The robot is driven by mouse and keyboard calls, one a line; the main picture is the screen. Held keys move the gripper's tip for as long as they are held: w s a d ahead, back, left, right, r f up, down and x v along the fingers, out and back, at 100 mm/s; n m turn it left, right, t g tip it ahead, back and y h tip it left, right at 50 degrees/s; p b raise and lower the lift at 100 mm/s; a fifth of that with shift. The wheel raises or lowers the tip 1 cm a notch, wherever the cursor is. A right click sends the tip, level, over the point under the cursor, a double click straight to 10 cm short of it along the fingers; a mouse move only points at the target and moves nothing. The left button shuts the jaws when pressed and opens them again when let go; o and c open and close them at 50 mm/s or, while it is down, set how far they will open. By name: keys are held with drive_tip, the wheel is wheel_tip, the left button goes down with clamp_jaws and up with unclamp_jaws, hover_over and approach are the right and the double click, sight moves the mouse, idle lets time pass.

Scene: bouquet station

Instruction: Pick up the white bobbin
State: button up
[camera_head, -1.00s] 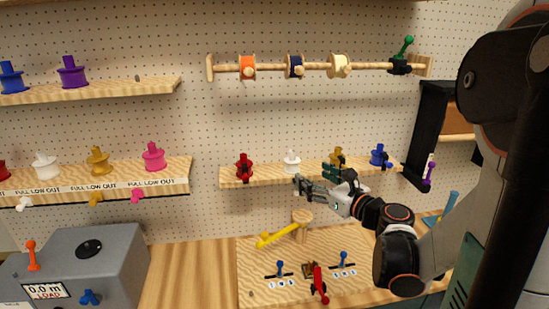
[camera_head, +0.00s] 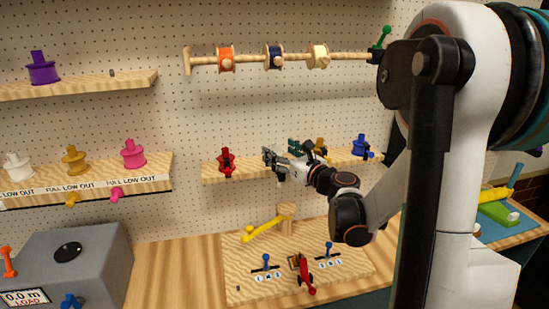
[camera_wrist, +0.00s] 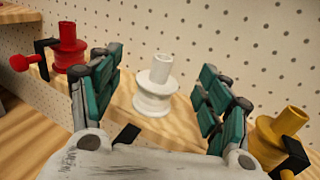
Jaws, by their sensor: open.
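The white bobbin (camera_wrist: 154,92) stands upright on the right wooden shelf in the wrist view, between my gripper's spread fingers and apart from both. My gripper (camera_wrist: 160,68) is open and empty, with teal pads on its fingers. In the head view my gripper (camera_head: 280,153) is at the right shelf (camera_head: 193,172), between the red and yellow bobbins, and hides the white bobbin there. Another white bobbin (camera_head: 17,166) stands on the left labelled shelf, far from my gripper.
On the right shelf, a red bobbin (camera_wrist: 70,48) and a yellow bobbin (camera_wrist: 275,138) flank the fingers closely. A blue bobbin (camera_head: 360,145) stands farther right. A rod (camera_head: 250,61) with several spools hangs above. Below are a board (camera_head: 240,290) with levers and a grey box (camera_head: 95,250).

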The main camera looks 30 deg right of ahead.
sight(277, 150)
drive_tip(key=w, duration=0.3)
drive_tip(key=shift+w+a+f, duration=0.15)
drive_tip(key=shift+w+f, duration=0.05)
drive_tip(key=shift+w, duration=0.15)
drive_tip(key=c, duration=1.2)
drive_tip(key=shift+c, duration=0.2)
